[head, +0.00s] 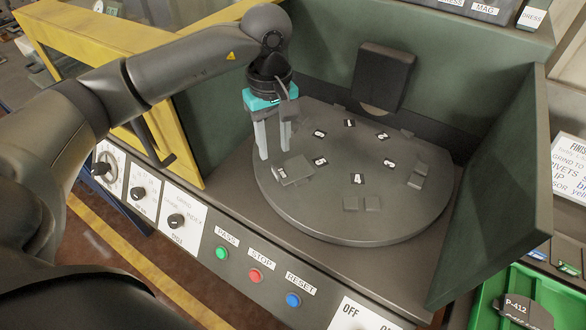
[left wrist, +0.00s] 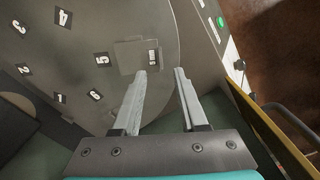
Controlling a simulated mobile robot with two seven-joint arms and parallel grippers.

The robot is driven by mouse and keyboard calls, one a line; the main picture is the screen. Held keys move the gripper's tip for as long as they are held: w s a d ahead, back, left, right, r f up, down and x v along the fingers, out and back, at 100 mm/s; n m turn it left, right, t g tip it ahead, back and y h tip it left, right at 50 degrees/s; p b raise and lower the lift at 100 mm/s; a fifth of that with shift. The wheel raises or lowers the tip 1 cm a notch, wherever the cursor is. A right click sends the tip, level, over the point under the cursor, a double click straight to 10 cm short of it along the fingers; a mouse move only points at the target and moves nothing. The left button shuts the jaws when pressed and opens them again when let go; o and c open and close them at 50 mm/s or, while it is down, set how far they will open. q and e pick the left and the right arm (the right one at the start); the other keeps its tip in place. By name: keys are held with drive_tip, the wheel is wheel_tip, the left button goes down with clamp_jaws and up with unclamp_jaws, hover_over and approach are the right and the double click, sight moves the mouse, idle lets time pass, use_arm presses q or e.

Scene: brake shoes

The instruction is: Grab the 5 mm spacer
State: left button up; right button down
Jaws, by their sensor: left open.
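A flat grey piece (head: 300,168) lies at the left side of the round grey turntable (head: 330,220), close to the number 5 mark; a small white label sits at its left end. In the left wrist view the grey piece (left wrist: 128,55) lies just beyond my fingertips, its label near them. The print is too small to read, so I cannot confirm it is the 5 mm spacer. My left gripper (head: 274,153) points down over the turntable's left part, just behind the piece. Its fingers are apart with nothing between them, as the left wrist view shows (left wrist: 160,72). My right gripper is not in view.
Several small grey pads lie around the turntable, such as a pair at the front (head: 361,204) and some at the right (head: 418,175). Dark green walls (head: 500,185) enclose the back and right. A control panel with buttons (head: 255,275) runs along the front. A green bin (head: 550,295) stands at right.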

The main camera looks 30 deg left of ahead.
sight(276, 169)
use_arm(q)
wheel_tip(276, 169, down, 6)
drive_tip(key=shift+s+f, duration=0.1)
drive_tip(key=shift+f, duration=0.15)
clamp_jaws()
idle(0.5)
drive_tip(key=shift+r, duration=0.1)
idle(1.0)
